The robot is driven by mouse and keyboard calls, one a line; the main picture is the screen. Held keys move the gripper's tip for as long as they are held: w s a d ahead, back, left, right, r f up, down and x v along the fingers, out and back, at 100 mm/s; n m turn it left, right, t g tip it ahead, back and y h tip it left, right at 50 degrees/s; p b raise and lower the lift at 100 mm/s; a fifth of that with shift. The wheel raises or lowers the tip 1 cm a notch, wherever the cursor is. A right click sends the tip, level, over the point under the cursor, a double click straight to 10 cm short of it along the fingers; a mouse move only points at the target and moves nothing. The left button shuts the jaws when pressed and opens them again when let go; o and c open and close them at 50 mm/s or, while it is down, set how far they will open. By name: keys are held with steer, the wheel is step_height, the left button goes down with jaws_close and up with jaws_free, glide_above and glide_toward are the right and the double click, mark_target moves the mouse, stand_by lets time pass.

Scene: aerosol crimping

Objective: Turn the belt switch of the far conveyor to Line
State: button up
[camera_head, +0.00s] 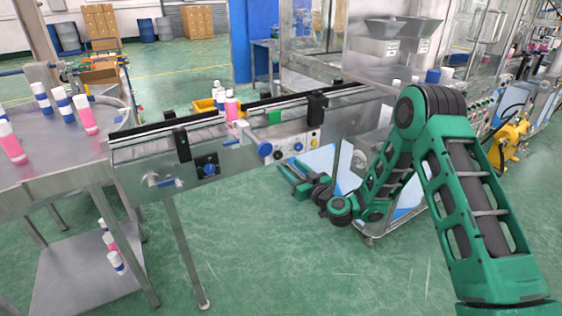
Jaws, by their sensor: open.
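A steel conveyor runs across the middle in two sections, a left section (140,160) and a right section (345,115). The left section's side carries a dark switch plate with a blue knob (208,169). The right section's side carries a control panel with a large blue knob (265,149), small dark knobs and a yellow part. The labels and knob positions are too small to read. I cannot tell for sure which knob is the belt switch. My green gripper (292,180) is open and empty, below and in front of the right panel, apart from it.
A round steel table (60,165) with several pink and white bottles stands at the left, more bottles on its lower shelf. A steel machine (390,60) is behind right. The green floor in front is clear.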

mark_target(279, 157)
steer(key=shift+x, duration=3.6)
steer(key=c, duration=1.1)
steer(key=shift+o, duration=0.2)
